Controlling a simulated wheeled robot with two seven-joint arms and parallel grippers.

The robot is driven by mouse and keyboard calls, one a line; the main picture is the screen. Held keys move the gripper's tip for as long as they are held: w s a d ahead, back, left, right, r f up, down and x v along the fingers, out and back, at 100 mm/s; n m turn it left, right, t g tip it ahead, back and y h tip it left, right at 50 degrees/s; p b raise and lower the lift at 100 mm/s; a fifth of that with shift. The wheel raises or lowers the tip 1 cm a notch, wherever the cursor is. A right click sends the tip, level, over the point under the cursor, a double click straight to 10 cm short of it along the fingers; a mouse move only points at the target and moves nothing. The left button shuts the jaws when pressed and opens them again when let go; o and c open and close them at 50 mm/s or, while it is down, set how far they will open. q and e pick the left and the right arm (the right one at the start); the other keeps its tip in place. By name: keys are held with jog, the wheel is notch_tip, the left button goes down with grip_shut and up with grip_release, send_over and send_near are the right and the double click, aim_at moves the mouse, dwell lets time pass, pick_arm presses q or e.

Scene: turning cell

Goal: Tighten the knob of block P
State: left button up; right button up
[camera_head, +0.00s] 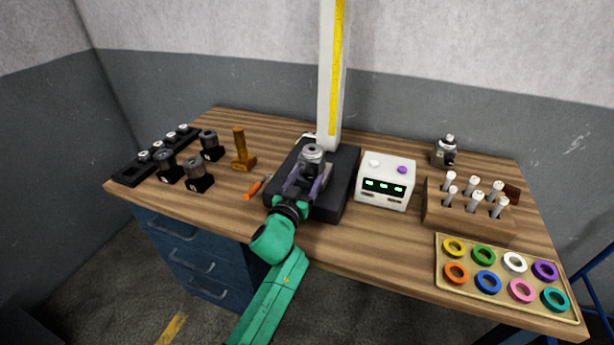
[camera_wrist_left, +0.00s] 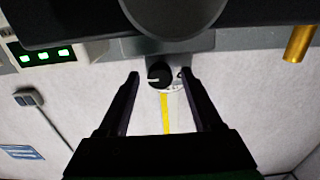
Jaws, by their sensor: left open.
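A grey round-topped block (camera_head: 312,152) stands on the black base at the foot of the white column. I cannot read a letter on it, so I cannot tell if it is block P. My left gripper (camera_head: 309,172) reaches over the base from the front, open, with a finger on each side of the block's lower part. In the left wrist view a black knob (camera_wrist_left: 159,76) with a white mark shows between the open fingertips of the left gripper (camera_wrist_left: 159,74). Whether the fingers touch it cannot be told. My right gripper is not in view.
The black base (camera_head: 344,185) has a white box (camera_head: 385,182) with green displays on its right and an orange-handled tool (camera_head: 254,188) on its left. Several dark blocks (camera_head: 198,178) stand farther left. A wooden rack (camera_head: 467,217) and a ring tray (camera_head: 503,296) lie right.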

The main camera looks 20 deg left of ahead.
pick_arm(q)
grip_shut()
jog(key=shift+m, duration=0.7)
jog(key=m+b, duration=0.1)
jog(key=m, duration=0.4)
jog(key=shift+d+f, duration=0.1)
jog(key=shift+m, duration=0.3)
grip_release()
